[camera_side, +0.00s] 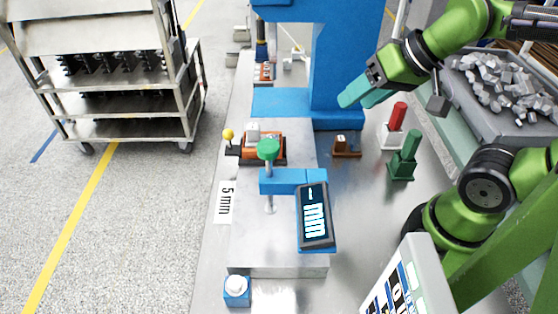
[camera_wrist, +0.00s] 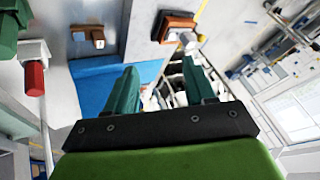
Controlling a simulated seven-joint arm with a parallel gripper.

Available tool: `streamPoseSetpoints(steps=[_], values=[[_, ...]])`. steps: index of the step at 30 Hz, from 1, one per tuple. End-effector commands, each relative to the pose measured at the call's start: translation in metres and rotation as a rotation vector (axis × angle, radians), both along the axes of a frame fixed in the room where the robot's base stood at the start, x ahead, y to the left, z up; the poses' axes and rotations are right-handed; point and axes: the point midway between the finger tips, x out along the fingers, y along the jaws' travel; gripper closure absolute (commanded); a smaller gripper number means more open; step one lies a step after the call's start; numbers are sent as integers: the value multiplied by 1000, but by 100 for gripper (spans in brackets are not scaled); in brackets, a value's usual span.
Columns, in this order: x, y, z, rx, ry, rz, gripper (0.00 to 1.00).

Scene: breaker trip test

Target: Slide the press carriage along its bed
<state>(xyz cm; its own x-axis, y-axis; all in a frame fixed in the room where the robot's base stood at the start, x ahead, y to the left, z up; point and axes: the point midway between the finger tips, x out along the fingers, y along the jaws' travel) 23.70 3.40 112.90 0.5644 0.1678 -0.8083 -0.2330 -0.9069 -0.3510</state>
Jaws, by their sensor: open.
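My gripper (camera_side: 350,97) is open and empty, its teal fingers level with the right side of the blue press frame (camera_side: 338,60). In the wrist view the fingers (camera_wrist: 158,72) stand apart with nothing between them. An orange and dark unit (camera_side: 270,148) with a pale block on top sits on the long grey bed (camera_side: 280,255), left of and below my gripper. It appears to be the press carriage; a yellow ball knob (camera_side: 228,134) stands at its left end. My gripper is clear of it. An orange-brown part (camera_wrist: 175,22) shows at the top of the wrist view; I cannot tell whether it is the carriage.
A red handle (camera_side: 398,116) and a green handle (camera_side: 409,150) stand right of the bed, near a small brown block (camera_side: 346,145). A blue gauge stand with a display (camera_side: 314,215) and green knob (camera_side: 268,149) rises nearer the camera. A grey bin (camera_side: 530,108) lies right.

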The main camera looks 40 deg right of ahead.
Motion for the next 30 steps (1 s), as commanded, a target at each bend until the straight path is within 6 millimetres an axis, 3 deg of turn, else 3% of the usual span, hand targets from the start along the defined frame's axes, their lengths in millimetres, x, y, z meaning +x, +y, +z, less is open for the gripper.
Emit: streamPoseSetpoints(steps=[2,5,13,21,26,30], values=[[7,3,-8,-1,47,11,46],[32,7,-4,-12,97,34,46],[127,31,10,-79,276,186,46],[219,65,-3,-144,445,381,46],[252,80,-6,-160,505,477,46],[261,86,11,-159,509,533,46]])
